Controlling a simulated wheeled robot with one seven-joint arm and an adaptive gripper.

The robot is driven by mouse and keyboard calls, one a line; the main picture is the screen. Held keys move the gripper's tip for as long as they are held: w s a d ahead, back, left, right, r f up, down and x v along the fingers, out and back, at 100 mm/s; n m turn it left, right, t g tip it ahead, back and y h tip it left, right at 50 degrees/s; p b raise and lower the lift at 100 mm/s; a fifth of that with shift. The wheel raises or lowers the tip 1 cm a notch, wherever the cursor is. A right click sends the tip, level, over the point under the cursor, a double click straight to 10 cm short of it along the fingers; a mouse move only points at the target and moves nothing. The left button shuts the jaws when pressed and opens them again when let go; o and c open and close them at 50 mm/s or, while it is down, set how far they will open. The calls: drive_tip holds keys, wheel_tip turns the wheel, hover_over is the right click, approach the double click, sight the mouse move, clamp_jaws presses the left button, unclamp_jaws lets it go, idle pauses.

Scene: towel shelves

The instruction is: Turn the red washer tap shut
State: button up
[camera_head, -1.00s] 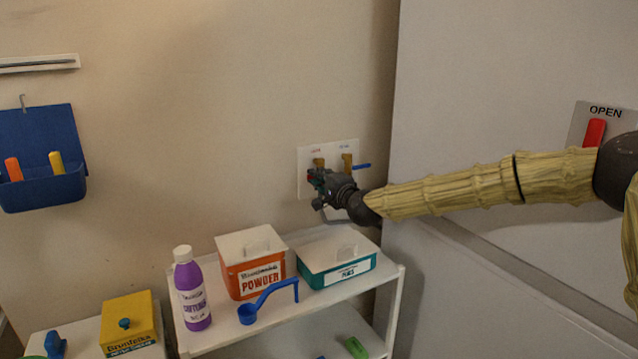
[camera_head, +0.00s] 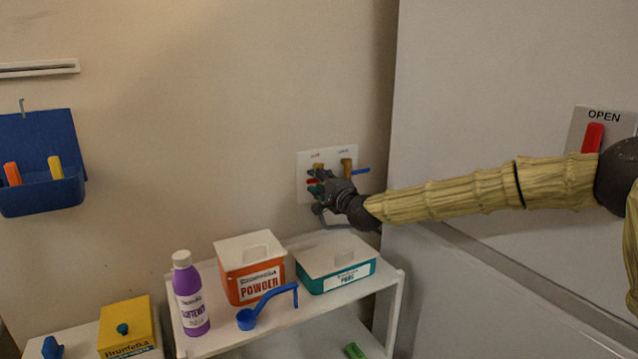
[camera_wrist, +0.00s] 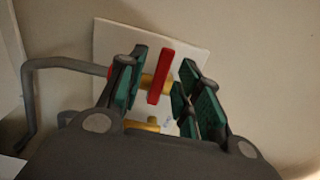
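The red washer tap has a flat red handle (camera_wrist: 160,76) on a brass body; in the head view the red (camera_head: 312,181) is small, below a brass pipe fitting. My gripper (camera_wrist: 158,92) is open, with its green-padded fingers on either side of the red handle. Gaps show between the handle and the pads in the wrist view. In the head view my gripper (camera_head: 320,187) is at the white wall plate (camera_head: 332,155), partly covering the tap. A second tap with a blue handle (camera_head: 361,171) is just to the right.
A large grey panel (camera_head: 480,90) is at right, with a red OPEN lever (camera_head: 592,138).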

drive_tip(key=v, duration=0.7)
drive_tip(key=shift+d, duration=0.15)
drive_tip(key=shift+s, duration=0.15)
